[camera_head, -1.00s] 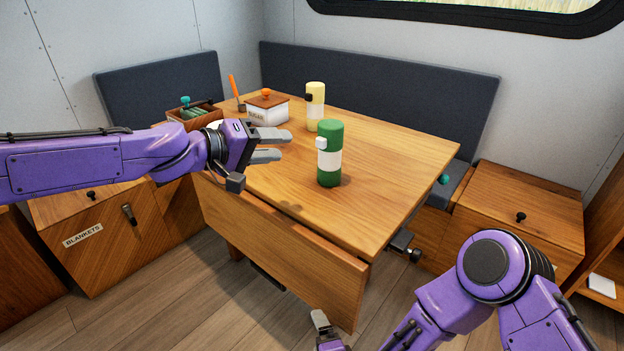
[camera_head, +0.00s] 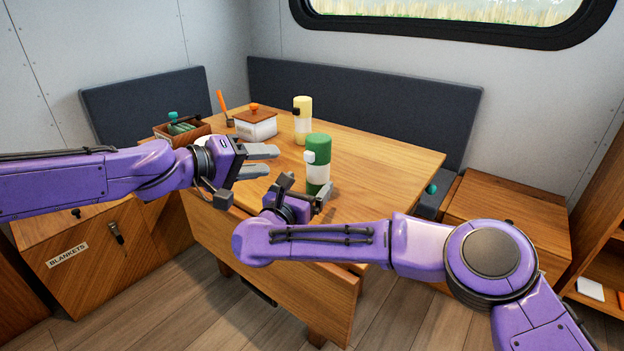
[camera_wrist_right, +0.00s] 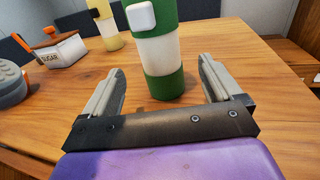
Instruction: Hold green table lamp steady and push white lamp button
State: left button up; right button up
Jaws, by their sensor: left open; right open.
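The green table lamp (camera_head: 318,152) stands upright on the wooden table, with a white band around its middle and a white button (camera_head: 309,157) on its upper left side. In the right wrist view the lamp (camera_wrist_right: 162,55) stands beyond the fingertips, roughly between them, and the white button (camera_wrist_right: 140,16) faces me. My right gripper (camera_head: 303,190) is open, low in front of the lamp; in its wrist view (camera_wrist_right: 160,85) nothing is between its fingers. My left gripper (camera_head: 262,160) is open and empty, left of the lamp with its fingers pointing right.
A yellow lamp (camera_head: 303,112) with a dark button stands behind the green one. A sugar box (camera_head: 256,126), a wooden crate (camera_head: 172,140) and an orange-handled item (camera_head: 222,103) are at the back left. The table's right side (camera_head: 385,165) is clear.

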aim_at(320, 170)
jog(key=x, duration=0.8)
jog(key=shift+w+d, duration=0.1)
jog(key=shift+w, duration=0.1)
jog(key=shift+c, duration=0.2)
jog(key=c, duration=1)
pick_arm(q)
jog(key=shift+c, duration=0.9)
pick_arm(e)
jog(key=shift+c, duration=1.4)
pick_arm(q)
grip_shut()
pick_arm(e)
jog(key=shift+f, duration=0.1)
